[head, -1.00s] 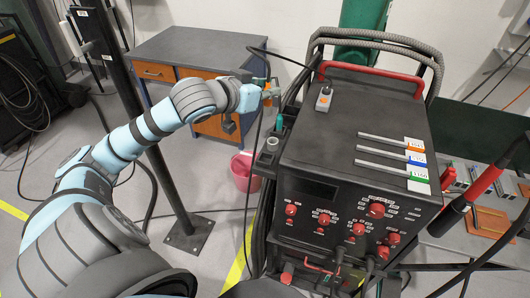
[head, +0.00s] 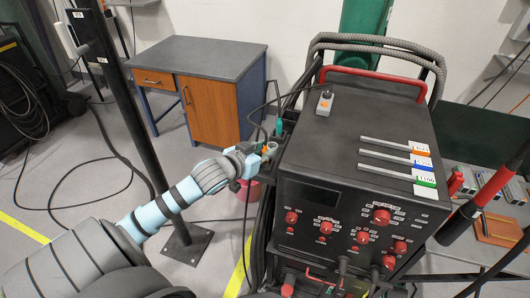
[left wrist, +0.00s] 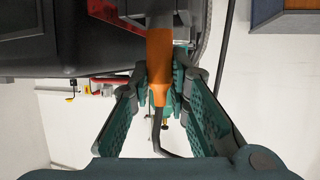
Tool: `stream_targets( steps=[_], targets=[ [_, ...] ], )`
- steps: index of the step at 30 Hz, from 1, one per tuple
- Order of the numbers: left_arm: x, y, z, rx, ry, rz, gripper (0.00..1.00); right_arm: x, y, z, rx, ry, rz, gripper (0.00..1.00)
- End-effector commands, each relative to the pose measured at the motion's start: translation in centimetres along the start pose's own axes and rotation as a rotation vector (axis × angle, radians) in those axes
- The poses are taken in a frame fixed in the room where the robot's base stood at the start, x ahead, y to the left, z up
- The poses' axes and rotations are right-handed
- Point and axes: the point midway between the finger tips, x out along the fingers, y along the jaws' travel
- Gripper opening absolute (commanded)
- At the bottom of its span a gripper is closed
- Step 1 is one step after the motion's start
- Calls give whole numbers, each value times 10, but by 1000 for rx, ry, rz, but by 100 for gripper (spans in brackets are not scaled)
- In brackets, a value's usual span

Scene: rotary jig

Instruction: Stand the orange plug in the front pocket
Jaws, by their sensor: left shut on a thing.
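The orange plug (left wrist: 159,65) is between the green-padded fingers of my left gripper (left wrist: 162,88) in the left wrist view, with a dark cable trailing from it. In the head view, my left gripper (head: 258,153) is at the left side of the black machine (head: 350,140), beside the round grey pocket (head: 272,147) at the front of its side holder. The plug's orange (head: 265,150) shows only as a small patch there. I cannot tell whether the plug is inside the pocket or beside it. A green plug (head: 279,126) stands farther back. My right gripper is not in view.

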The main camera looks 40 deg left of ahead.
Motion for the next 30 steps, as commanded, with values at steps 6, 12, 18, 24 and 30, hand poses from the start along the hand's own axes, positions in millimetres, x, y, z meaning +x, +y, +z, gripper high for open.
stream_targets(
  steps=[6,12,18,24,30],
  targets=[
    [0,0,1,0,-1,0,23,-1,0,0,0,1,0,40],
    [0,0,0,0,-1,0,36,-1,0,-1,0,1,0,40],
    [0,0,-1,0,-1,0,36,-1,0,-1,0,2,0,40],
    [-27,-1,-2,7,-5,-1,36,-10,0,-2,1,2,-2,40],
    [-83,-1,-7,13,-11,-1,36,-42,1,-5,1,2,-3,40]
  ],
)
